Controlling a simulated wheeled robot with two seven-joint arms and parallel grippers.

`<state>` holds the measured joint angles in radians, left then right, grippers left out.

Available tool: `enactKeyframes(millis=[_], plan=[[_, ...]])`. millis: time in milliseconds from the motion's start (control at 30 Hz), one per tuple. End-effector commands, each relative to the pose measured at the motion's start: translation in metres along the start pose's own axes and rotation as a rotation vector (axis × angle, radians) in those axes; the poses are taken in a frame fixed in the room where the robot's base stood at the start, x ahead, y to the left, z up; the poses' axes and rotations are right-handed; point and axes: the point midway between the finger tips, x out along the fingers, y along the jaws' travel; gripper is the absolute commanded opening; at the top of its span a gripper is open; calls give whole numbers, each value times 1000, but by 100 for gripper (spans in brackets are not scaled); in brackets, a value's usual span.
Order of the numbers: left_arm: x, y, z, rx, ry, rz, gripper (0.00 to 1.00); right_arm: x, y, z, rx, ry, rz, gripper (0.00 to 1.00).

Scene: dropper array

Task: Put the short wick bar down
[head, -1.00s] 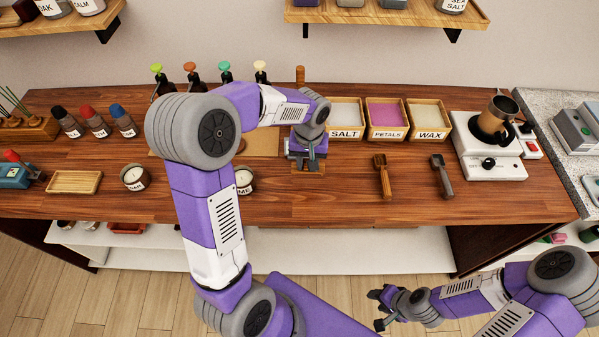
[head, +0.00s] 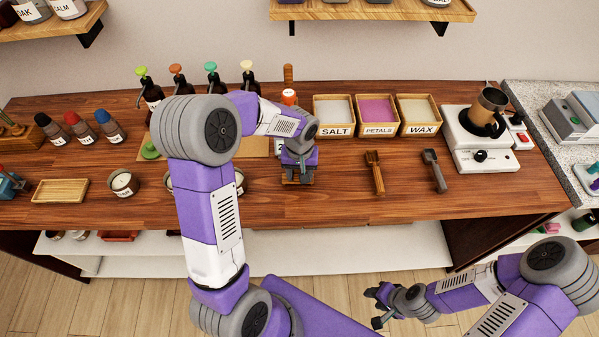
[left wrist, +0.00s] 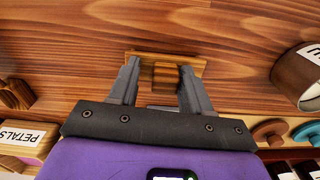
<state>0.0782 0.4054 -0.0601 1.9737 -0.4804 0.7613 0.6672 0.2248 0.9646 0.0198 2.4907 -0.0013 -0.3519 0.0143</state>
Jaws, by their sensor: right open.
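The short wick bar, a small pale wooden bar (left wrist: 165,56) with a darker block in its middle, shows in the left wrist view at my left fingertips. My left gripper (left wrist: 160,78) points down, with one finger on each side of the middle block. Whether the fingers press on it is unclear. In the head view the left gripper (head: 298,170) is low over the middle of the table and largely hides the bar. Contact between bar and tabletop cannot be made out. My right gripper (head: 376,308) is open and empty, in front of the table.
The salt (head: 334,132), petals (head: 379,130) and wax (head: 421,130) boxes stand behind to the right. Two scoops, wooden (head: 375,174) and grey (head: 435,172), lie right of the left gripper. The front right tabletop is clear.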

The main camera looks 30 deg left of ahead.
Motion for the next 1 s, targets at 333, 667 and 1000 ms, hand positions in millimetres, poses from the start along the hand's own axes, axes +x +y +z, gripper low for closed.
enactKeyframes(millis=[333, 667, 1000], plan=[[-2, -1, 0, 0, -3, -2, 59, -2, -1, 0, 0, 0, 0, 43], [-61, 0, -1, -1, 5, 0, 59, -14, -5, 0, 0, 0, 0, 43], [-116, 0, 0, 0, 0, -1, 59, -22, -8, 1, 0, 0, 0, 43]])
